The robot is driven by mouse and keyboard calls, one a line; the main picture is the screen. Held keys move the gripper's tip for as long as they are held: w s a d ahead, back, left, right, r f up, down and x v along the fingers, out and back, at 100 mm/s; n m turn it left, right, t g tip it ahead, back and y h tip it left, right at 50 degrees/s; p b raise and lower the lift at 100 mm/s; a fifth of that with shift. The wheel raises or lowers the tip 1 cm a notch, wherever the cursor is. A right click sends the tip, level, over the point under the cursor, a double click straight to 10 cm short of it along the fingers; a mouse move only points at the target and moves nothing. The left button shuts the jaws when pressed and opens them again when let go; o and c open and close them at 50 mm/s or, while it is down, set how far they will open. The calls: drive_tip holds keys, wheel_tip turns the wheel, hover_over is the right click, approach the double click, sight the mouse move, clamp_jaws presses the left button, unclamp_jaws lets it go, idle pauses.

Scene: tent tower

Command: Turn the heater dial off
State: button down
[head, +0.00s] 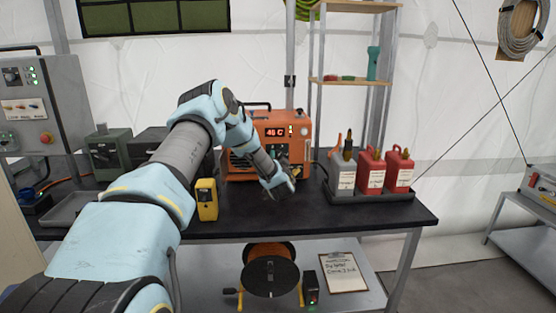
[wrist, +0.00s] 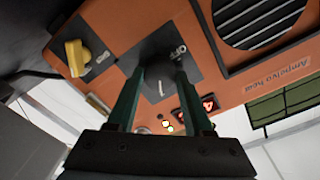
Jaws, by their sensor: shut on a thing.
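The orange heater (head: 273,130) stands on the dark bench, with a lit red display (head: 274,132) that seems to read 46 C. My gripper (head: 290,172) is at the lower right of its front. In the wrist view, the green fingers of my gripper (wrist: 159,70) reach a dark square plate (wrist: 135,62) on the orange front and are shut on the dial there. The dial itself is mostly hidden between the fingertips, so its setting cannot be read. A yellow knob (wrist: 76,57) sits on another dark plate, apart from the fingers.
A yellow device (head: 206,199) stands on the bench left of the heater. Red cans (head: 371,172) stand in a dark tray on the right. A shelf rack (head: 345,80) rises behind. The front middle of the bench is clear.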

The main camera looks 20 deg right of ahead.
drive_tip(key=shift+f+b, duration=0.1)
drive_tip(key=shift+b, duration=0.2)
drive_tip(key=n+b, duration=0.1)
drive_tip(key=b, duration=0.1)
drive_tip(key=n+b, duration=0.2)
drive_tip(key=b, duration=0.1)
drive_tip(key=shift+f, duration=0.25)
drive_tip(key=n+b, duration=0.4)
drive_tip(key=b, duration=0.1)
drive_tip(key=shift+b, duration=0.35)
drive_tip(key=n+b, duration=0.4)
drive_tip(key=b, duration=0.2)
drive_tip(key=shift+n, duration=0.3)
drive_tip(key=n+b, duration=0.6)
drive_tip(key=b, duration=0.3)
drive_tip(key=shift+n, duration=0.3)
drive_tip(key=n+b, duration=0.4)
drive_tip(key=b, duration=0.1)
drive_tip(key=shift+r+n+t+y, duration=0.15)
drive_tip(key=shift+n+t+y, duration=0.15)
drive_tip(key=shift+n+y, duration=0.1)
drive_tip(key=shift+r+n+b, duration=0.1)
drive_tip(key=shift+n+b, duration=0.5)
drive_tip(key=shift+b, duration=0.1)
drive_tip(key=shift+r, duration=0.1)
